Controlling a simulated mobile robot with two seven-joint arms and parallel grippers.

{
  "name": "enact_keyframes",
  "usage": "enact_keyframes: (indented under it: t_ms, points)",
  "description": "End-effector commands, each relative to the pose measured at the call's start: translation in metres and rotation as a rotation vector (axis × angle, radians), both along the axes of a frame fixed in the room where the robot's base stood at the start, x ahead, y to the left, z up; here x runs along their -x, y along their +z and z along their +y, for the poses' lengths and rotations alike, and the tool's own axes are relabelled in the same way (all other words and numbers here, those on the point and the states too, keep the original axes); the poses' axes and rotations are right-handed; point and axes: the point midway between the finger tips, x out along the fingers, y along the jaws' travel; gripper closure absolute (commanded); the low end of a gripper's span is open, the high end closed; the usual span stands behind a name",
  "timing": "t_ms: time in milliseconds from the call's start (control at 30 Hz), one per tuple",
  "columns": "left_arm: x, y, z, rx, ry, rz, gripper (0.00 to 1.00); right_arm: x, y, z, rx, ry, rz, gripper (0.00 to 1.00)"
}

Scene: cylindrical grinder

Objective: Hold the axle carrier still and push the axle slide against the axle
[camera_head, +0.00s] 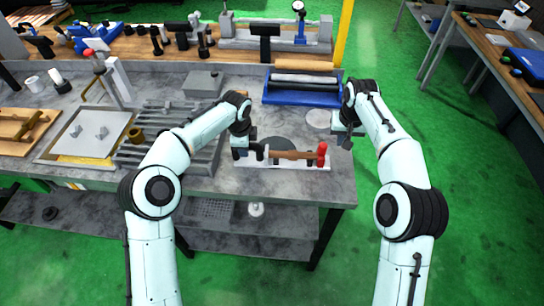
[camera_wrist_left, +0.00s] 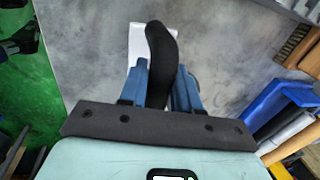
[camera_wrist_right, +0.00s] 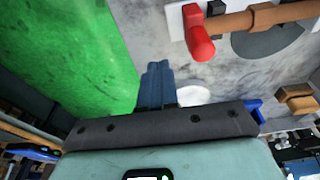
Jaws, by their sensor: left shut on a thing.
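The axle carrier has a white base (camera_head: 283,165) near the front right edge of the grey table. The brown axle (camera_head: 290,154) lies level across it, and also shows in the right wrist view (camera_wrist_right: 258,18). A red end piece, seemingly the axle slide (camera_head: 322,152), stands at its right end; it is large in the right wrist view (camera_wrist_right: 197,32). My left gripper (camera_head: 243,148) is shut on a black upright handle (camera_wrist_left: 160,60) at the carrier's left end. My right gripper (camera_wrist_right: 156,82) is shut and empty, apart from the red piece, to its right.
A dark disc (camera_head: 291,145) lies behind the axle. A blue tray with rollers (camera_head: 303,93) and a pale round disc (camera_head: 318,118) lie farther back. A ribbed grey block (camera_head: 180,125) stands left. The table's right edge is near my right gripper, with green floor beyond.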

Motion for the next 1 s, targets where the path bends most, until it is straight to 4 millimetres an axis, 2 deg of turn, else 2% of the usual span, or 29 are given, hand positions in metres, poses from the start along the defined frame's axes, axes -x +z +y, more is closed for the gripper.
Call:
enact_keyframes:
  t_ms: [500, 800, 833, 900, 1000]
  points:
    - [0.000, 0.001, -0.001, 0.002, 0.000, -0.002, 1.00, 0.000, 0.040, 0.001, -0.001, 0.001, -0.002, 1.00]
    - [0.000, 0.001, -0.001, 0.001, -0.001, -0.002, 1.00, 0.000, 0.042, 0.001, -0.001, 0.001, 0.000, 1.00]
    - [0.000, 0.001, -0.001, 0.001, -0.001, -0.002, 0.62, 0.000, 0.042, 0.001, -0.001, 0.001, 0.000, 1.00]
    - [0.000, 0.001, -0.001, 0.001, -0.001, -0.002, 0.39, 0.000, 0.042, 0.000, -0.001, 0.001, 0.000, 1.00]
    - [0.000, 0.001, 0.000, 0.000, 0.000, -0.001, 0.38, 0.000, 0.042, 0.000, -0.001, 0.001, 0.000, 1.00]
